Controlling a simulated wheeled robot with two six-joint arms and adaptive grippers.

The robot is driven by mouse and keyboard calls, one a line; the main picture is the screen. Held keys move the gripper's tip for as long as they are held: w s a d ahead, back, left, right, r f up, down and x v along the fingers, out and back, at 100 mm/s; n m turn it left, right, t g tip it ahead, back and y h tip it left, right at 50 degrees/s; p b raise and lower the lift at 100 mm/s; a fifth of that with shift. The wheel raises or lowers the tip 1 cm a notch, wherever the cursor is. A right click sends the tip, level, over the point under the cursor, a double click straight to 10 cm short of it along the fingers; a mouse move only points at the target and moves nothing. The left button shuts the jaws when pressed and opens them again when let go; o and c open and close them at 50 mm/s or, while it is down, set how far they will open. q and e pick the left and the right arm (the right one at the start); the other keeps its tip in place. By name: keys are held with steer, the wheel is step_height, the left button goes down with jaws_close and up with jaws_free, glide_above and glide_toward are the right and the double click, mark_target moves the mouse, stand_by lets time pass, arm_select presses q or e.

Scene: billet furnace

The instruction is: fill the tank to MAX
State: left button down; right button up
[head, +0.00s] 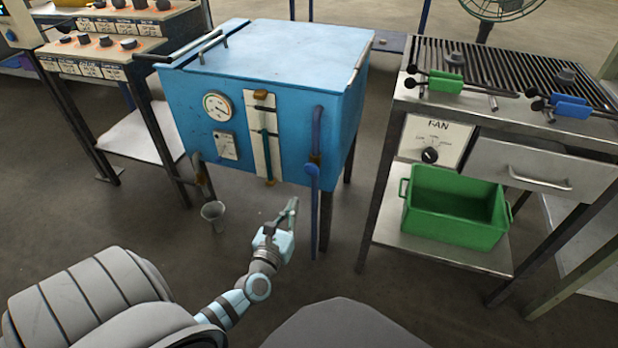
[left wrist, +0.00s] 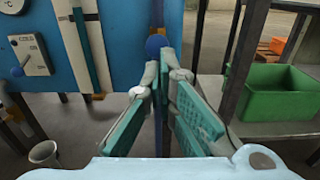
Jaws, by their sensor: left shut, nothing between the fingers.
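The blue tank (head: 270,55) stands on legs at the centre of the head view. Its front carries a round dial (head: 217,106), a small knob panel (head: 226,146) and an upright level gauge (head: 264,140) with a green-looking column; I cannot read its MAX mark. A blue upright pipe or lever (head: 315,165) runs down the tank's right front. My left gripper (head: 291,208) is shut and empty, low in front of the tank, left of that pipe. In the left wrist view, a blue round end (left wrist: 155,44) shows beyond the fingertips (left wrist: 156,80); contact is unclear. My right gripper is not in view.
A grey cup (head: 213,212) is below the tank's left spout. A control desk (head: 90,50) stands left. At right, a metal grill table (head: 545,125) holds green tongs (head: 445,84), blue tongs (head: 570,108), and a green bin (head: 455,215) on its lower shelf.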

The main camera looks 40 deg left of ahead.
arm_select(q)
steer(key=b, duration=0.2)
glide_toward(309, 173)
step_height(309, 173, up, 3)
steer(key=w, duration=0.2)
steer(key=x, duration=0.2)
steer(key=b+x, duration=0.1)
steer(key=x, duration=0.1)
steer(key=shift+d, duration=0.25)
steer(key=shift+w+a+r, duration=0.1)
steer(key=shift+w+a, duration=0.1)
steer(key=shift+w, duration=0.45)
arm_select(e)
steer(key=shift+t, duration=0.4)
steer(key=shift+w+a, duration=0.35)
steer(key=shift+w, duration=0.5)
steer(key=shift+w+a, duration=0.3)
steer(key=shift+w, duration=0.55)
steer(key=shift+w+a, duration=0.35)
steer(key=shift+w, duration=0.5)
arm_select(q)
steer(key=shift+b+x, duration=0.65)
steer(key=shift+x, duration=0.2)
steer(key=shift+r, duration=0.1)
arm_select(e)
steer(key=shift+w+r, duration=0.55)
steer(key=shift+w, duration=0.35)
